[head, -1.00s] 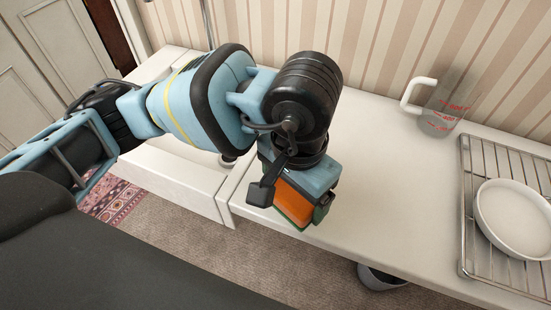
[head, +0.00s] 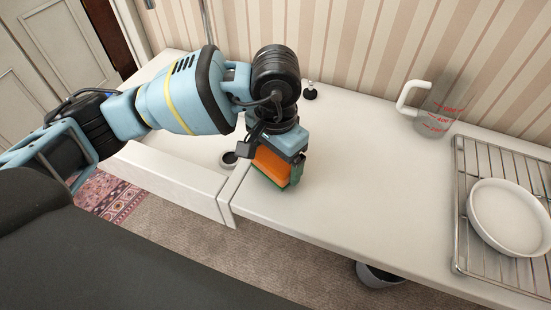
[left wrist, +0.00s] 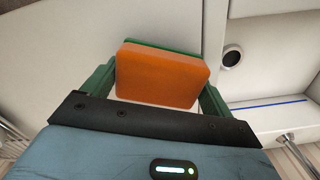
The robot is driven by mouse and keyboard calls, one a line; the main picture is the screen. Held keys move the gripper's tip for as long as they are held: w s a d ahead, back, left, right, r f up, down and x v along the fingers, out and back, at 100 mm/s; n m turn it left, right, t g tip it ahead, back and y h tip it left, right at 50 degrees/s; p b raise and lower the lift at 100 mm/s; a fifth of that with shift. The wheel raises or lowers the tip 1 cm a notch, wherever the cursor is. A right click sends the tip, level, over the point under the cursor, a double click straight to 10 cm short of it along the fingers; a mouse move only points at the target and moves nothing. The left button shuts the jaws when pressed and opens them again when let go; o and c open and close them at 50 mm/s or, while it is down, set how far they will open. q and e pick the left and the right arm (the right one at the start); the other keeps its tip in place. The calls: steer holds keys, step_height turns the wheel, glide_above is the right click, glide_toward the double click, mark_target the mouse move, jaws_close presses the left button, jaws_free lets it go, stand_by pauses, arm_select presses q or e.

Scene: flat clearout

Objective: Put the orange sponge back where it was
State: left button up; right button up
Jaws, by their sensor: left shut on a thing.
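The orange sponge (head: 272,165) with a green layer is held in my left gripper (head: 278,172), near the left end of the white counter (head: 350,180). In the left wrist view the sponge (left wrist: 163,75) sits between the two green fingers of the left gripper (left wrist: 160,85), its orange face toward the camera. I cannot tell whether its lower edge touches the counter. My right gripper is not in view.
A sink (head: 170,165) with a round drain (head: 229,159) lies left of the counter. A small black stopper (head: 310,92) stands by the wall. A measuring jug (head: 437,108) and a wire rack (head: 466,200) with a white dish (head: 510,217) are at the right. The middle counter is clear.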

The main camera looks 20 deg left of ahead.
arm_select(q)
steer(key=shift+f, duration=0.55)
steer(key=shift+f, duration=0.1)
steer(key=shift+f, duration=0.15)
steer(key=o, duration=0.7)
